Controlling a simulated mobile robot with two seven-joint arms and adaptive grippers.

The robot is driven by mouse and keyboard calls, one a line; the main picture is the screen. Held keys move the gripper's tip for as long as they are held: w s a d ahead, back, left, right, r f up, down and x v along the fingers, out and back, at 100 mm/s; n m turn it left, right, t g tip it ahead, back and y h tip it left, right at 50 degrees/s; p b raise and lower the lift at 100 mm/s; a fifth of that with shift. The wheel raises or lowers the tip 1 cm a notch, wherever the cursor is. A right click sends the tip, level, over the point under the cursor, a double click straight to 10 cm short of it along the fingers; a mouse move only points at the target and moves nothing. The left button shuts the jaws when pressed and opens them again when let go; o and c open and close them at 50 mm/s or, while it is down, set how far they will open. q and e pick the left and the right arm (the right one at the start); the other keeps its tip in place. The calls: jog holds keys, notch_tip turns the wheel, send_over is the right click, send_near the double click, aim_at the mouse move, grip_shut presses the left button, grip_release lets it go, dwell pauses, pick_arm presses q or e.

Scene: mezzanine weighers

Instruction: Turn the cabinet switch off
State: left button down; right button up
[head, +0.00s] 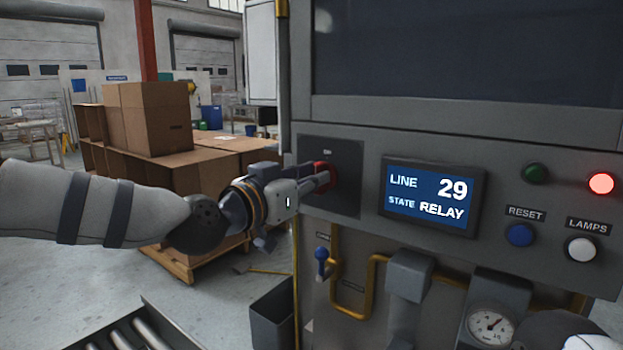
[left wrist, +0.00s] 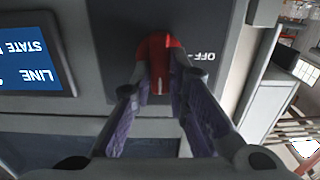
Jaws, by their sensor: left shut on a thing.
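The red rotary cabinet switch (head: 322,172) sits on a dark square plate on the grey cabinet, with a small label above it that seems to read ON. My left gripper (head: 326,180) reaches it from the left, shut on its red handle. In the left wrist view, which is upside down, the two fingers flank the red handle (left wrist: 160,58). The handle stands upright in that picture, a pale mark on its lower part. An OFF label (left wrist: 197,57) is beside it on the right.
A display (head: 431,196) reads LINE 29, STATE RELAY. A lit red lamp (head: 601,183), a dark green lamp (head: 536,173), a blue RESET button (head: 519,235) and a white LAMPS button (head: 581,249) are to the right. Yellow piping and a gauge (head: 491,324) are below. Boxes (head: 155,117) stand behind my left arm.

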pick_arm(q)
jog(key=shift+w+a+f+n+b, duration=0.15)
jog(key=shift+n+b, duration=0.1)
jog(key=shift+n, duration=2.7)
jog(key=shift+s+f+n+b, duration=0.1)
jog(key=shift+n+b, duration=0.2)
jog(key=shift+n, duration=2.6)
jog(key=shift+w+a+f+n+b, duration=0.15)
jog(key=shift+n+b, duration=0.1)
jog(key=shift+n, duration=2.7)
pick_arm(e)
jog(key=shift+s+f+g, duration=0.4)
jog(key=shift+s+f, duration=0.55)
jog(key=shift+f, duration=0.05)
pick_arm(q)
jog(key=shift+d, duration=0.1)
jog(key=c, duration=1.6)
grip_release()
jog(key=shift+o, duration=0.2)
jog(key=shift+s+r, duration=0.1)
